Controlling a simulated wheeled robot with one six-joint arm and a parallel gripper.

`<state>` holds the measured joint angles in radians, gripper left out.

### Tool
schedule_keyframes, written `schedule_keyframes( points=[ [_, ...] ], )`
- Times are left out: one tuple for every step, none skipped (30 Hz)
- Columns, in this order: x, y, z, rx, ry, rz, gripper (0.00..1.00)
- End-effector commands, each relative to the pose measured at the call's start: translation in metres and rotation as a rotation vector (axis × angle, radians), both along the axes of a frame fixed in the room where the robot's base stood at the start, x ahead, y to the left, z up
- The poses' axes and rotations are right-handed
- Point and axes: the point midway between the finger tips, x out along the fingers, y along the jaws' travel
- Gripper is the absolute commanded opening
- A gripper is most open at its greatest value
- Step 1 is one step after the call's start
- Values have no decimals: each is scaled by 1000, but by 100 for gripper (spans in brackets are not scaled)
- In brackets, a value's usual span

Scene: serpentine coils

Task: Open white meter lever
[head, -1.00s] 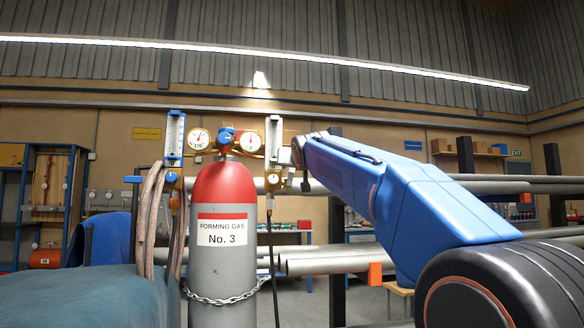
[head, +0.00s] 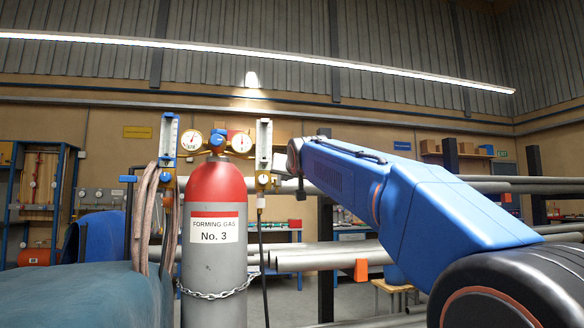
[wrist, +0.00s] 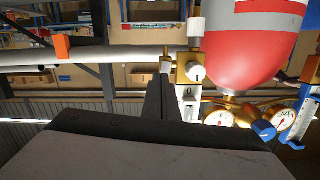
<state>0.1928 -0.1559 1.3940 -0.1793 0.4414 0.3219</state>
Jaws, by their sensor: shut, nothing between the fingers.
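The white meter (head: 263,148) stands upright right of the red-topped gas cylinder (head: 215,240), on a brass valve body (head: 263,180). In the wrist view, which is turned upside down, the meter (wrist: 187,112) is partly behind my gripper. Its brass valve body (wrist: 192,72) has a round white knob face and a white cylindrical end (wrist: 196,28); I cannot tell for sure which part is the lever. My gripper (wrist: 163,78) is shut and empty, its dark fingers just beside the brass body. I cannot tell whether they touch. In the head view the fingers are hardly visible.
A blue meter (head: 168,138), two round gauges (head: 241,143) and a blue regulator knob (head: 217,139) sit close left of the white meter. A black hose (head: 264,265) hangs below it. Grey pipes (head: 330,258) run behind on the right. A chain (head: 215,294) circles the cylinder.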

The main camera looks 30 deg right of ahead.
Motion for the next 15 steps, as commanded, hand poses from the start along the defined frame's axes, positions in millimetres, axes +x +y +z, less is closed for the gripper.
schedule_keyframes(
  points=[
    [-2, -7, -14, 43, 27, -6, 0],
    [-2, -10, -20, 73, 39, -9, 0],
    [-2, -16, -27, 113, 53, -13, 0],
    [-2, -19, -32, 144, 63, -15, 0],
    [-2, -23, -36, 175, 71, -17, 0],
    [-2, -28, -42, 220, 82, -20, 0],
    [-2, -32, -46, 253, 89, -20, 0],
    [-1, -36, -50, 289, 98, -22, 0],
    [-1, -41, -56, 339, 108, -22, 0],
    [-1, -45, -60, 381, 117, -22, 0],
    [-1, -49, -65, 426, 126, -20, 0],
    [-1, -54, -71, 490, 137, -17, 0],
    [-1, -58, -75, 540, 144, -12, 0],
    [-2, -62, -79, 592, 151, -7, 0],
    [-2, -66, -83, 660, 160, 3, 0]
  ],
)
